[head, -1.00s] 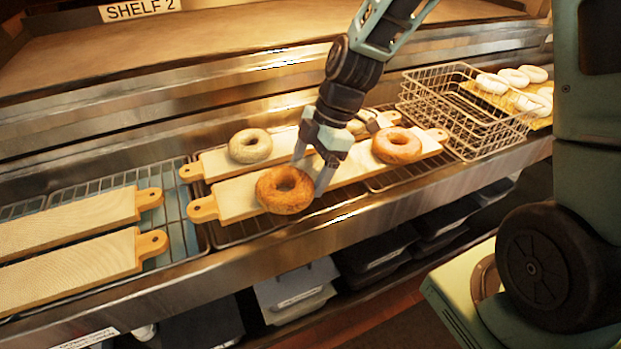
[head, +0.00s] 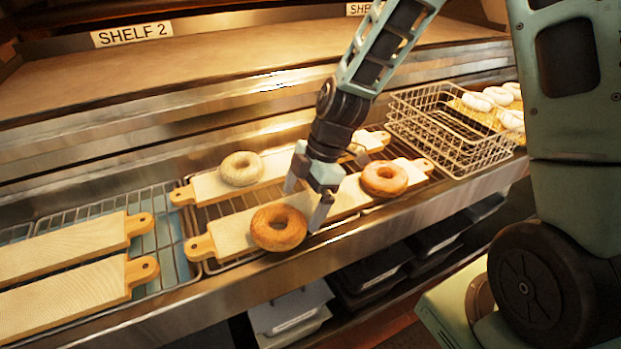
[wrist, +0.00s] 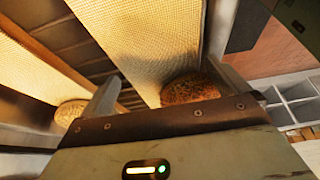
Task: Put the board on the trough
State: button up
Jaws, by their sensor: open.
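The front wooden board (head: 232,232) lies on a wire rack in the long metal trough (head: 365,222). It carries a brown bagel (head: 279,227) near its left handle and another brown bagel (head: 384,179) toward its right end. My gripper (head: 304,202) is open, just right of the left brown bagel, its fingers at either side of this board. Contact with the board cannot be told. In the wrist view a pale board (wrist: 150,50) runs between the open fingers, with part of a bagel (wrist: 190,89) by the right finger.
A second board (head: 208,187) with a pale bagel (head: 241,168) lies behind, partly hidden by my arm. Two empty boards (head: 60,248) (head: 65,296) lie at left. A wire basket (head: 450,130) stands at right, near white rings (head: 478,101). Dark bins (head: 375,270) sit below.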

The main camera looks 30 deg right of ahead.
jog(key=v, duration=1)
jog(key=s+a+m+h, duration=0.1)
jog(key=s+a+m, duration=0.2)
jog(key=s, duration=0.3)
jog(key=s+a+r+m+h, duration=0.1)
jog(key=s+a+m, duration=0.2)
jog(key=s, duration=0.4)
jog(key=s+a+m+h, duration=0.1)
jog(key=s+a+m, duration=0.3)
jog(key=s, duration=0.3)
jog(key=shift+r+h, duration=0.2)
jog(key=shift+h, duration=0.2)
jog(key=shift+a, duration=0.15)
